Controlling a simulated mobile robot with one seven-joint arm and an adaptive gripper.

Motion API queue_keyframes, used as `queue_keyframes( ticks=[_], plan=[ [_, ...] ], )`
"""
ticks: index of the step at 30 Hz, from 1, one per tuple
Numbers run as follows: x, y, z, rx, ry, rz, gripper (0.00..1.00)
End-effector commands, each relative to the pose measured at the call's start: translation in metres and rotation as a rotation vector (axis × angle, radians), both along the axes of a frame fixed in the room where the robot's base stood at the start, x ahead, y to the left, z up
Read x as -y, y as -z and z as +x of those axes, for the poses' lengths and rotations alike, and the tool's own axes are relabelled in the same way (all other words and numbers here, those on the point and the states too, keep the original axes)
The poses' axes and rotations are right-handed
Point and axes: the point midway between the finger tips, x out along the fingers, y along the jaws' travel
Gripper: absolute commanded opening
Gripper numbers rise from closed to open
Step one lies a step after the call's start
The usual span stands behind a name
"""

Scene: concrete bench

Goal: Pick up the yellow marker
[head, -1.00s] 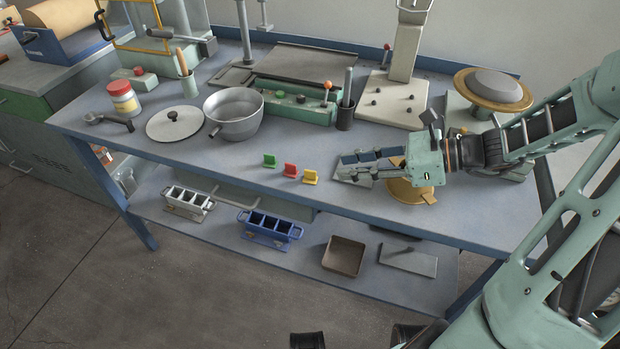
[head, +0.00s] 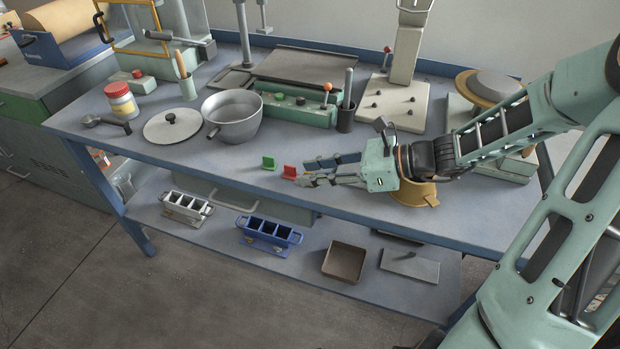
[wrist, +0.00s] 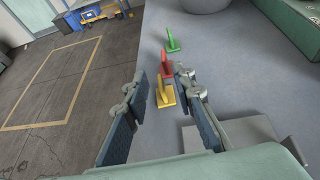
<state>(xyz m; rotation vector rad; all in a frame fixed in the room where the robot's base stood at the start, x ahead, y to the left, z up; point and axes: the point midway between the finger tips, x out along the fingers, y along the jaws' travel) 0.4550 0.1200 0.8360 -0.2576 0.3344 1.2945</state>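The yellow marker (wrist: 165,94), a small upright tab on a flat base, shows in the wrist view between my two fingers. In the head view my fingers hide it. My gripper (head: 304,172) is open and low over the bench, pointing left; its fingers also show apart in the wrist view (wrist: 160,82). I see no finger touching the yellow marker. The red marker (head: 289,172) stands just past my fingertips, and it also shows in the wrist view (wrist: 167,66). The green marker (head: 268,163) stands farther left, also seen in the wrist view (wrist: 172,42).
A saucepan (head: 233,117) and its lid (head: 172,125) stand to the left. A green control box (head: 295,107) and a dark cup (head: 345,118) are behind. A gold dish (head: 415,194) lies under my wrist. The bench's front edge is close. Bins sit on the lower shelf.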

Motion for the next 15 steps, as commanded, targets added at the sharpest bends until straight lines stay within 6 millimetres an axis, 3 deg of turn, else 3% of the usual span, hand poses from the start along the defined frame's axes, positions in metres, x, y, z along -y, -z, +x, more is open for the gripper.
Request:
queue_keyframes(
  ticks=[6,15],
  plan=[
    [0.0003,-0.0001,-0.0001,0.000,0.000,0.000,0.00],
    [0.0002,-0.0002,-0.0001,0.000,0.000,0.000,0.00]
  ],
)
